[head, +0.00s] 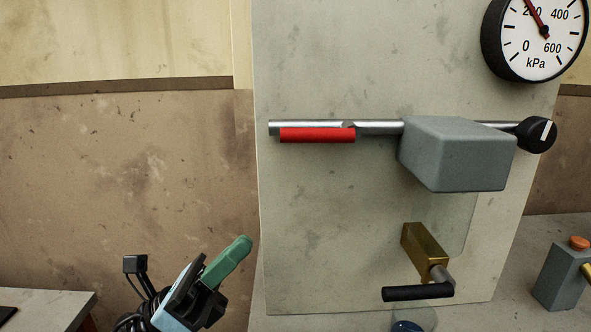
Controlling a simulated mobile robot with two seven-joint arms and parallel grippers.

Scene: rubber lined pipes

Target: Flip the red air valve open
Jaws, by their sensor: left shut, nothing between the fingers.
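The red air valve handle (317,135) is a red sleeve lying level, just under and along the thin metal pipe (380,127) on the upright grey panel. My left gripper (243,244) has green fingers, which are shut with nothing between them. It is at the lower left, in front of the wall and left of the panel's edge, below and left of the red handle and apart from it. My right gripper is not in view.
A grey box (458,154) juts out over the pipe, with a black knob (537,134) at its right. A pressure gauge (535,42) is above. A brass valve with a black lever (418,292) is below. A grey box with an orange button (563,277) stands right.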

